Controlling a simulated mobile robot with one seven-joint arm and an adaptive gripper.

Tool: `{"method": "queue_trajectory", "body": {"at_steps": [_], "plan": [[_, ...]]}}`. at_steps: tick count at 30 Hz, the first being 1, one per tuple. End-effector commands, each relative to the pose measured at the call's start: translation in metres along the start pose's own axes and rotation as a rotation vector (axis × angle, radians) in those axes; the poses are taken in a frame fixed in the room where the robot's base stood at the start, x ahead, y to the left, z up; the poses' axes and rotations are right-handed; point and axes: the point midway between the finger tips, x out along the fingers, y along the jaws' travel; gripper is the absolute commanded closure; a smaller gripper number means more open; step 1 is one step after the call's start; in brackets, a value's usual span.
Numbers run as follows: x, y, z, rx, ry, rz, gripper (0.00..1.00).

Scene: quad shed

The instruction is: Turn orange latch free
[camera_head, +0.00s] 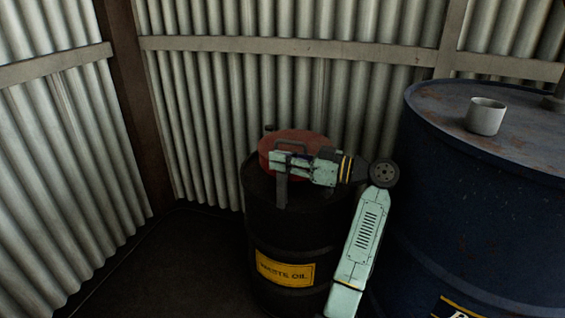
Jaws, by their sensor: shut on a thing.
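My gripper (275,160) is at the top of a black drum (330,228), in front of a round red lid or can (307,138). My pale green arm reaches in from the right and covers part of the red piece. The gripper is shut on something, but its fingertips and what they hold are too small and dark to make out. No orange latch can be told apart; it may be hidden by my gripper or arm.
The black drum has a yellow waste oil label (285,269). A large blue drum (465,190) stands close on the right with a pale cup (486,117) on top. Corrugated walls (205,110) close off the back and left. Dark floor (175,265) is free at left.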

Motion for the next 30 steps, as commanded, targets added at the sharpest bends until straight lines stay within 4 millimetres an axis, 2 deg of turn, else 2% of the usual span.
{"method": "queue_trajectory", "body": {"at_steps": [16, 17, 18, 26, 30], "plan": [[0.0014, -0.0012, 0.0023, 0.002, -0.004, -0.034, 1.0], [0.0014, -0.0012, 0.0023, 0.002, -0.004, -0.034, 0.83], [0.0014, -0.0012, 0.0024, 0.002, -0.004, -0.034, 0.8], [0.0009, -0.0005, 0.0014, 0.002, -0.002, -0.031, 0.63], [0.0007, -0.0003, 0.001, 0.001, -0.002, -0.029, 0.63]]}}
